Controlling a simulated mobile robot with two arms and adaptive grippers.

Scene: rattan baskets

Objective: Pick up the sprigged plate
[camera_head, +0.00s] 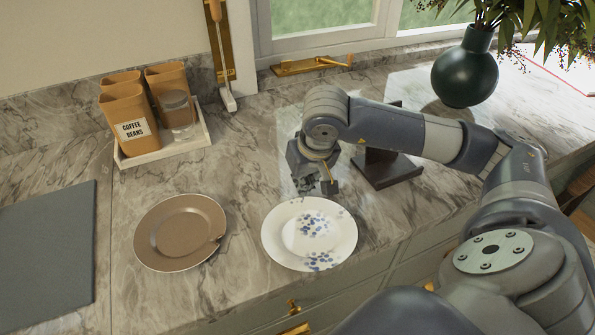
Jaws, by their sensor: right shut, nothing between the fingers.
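The sprigged plate (290,252) is white with blue floral sprigs and lies flat on the marble counter near its front edge. My right gripper (322,190) is above the plate's far rim, pointing down, shut and empty. I cannot tell whether its fingertips touch the rim. My right arm comes in from the right. My left gripper is not in view.
A brown plate (180,232) lies just left of the sprigged plate. A white tray (165,150) with canisters (133,120) stands at the back left. A dark stand (388,172) is behind my gripper. A green vase (465,75) stands at the back right.

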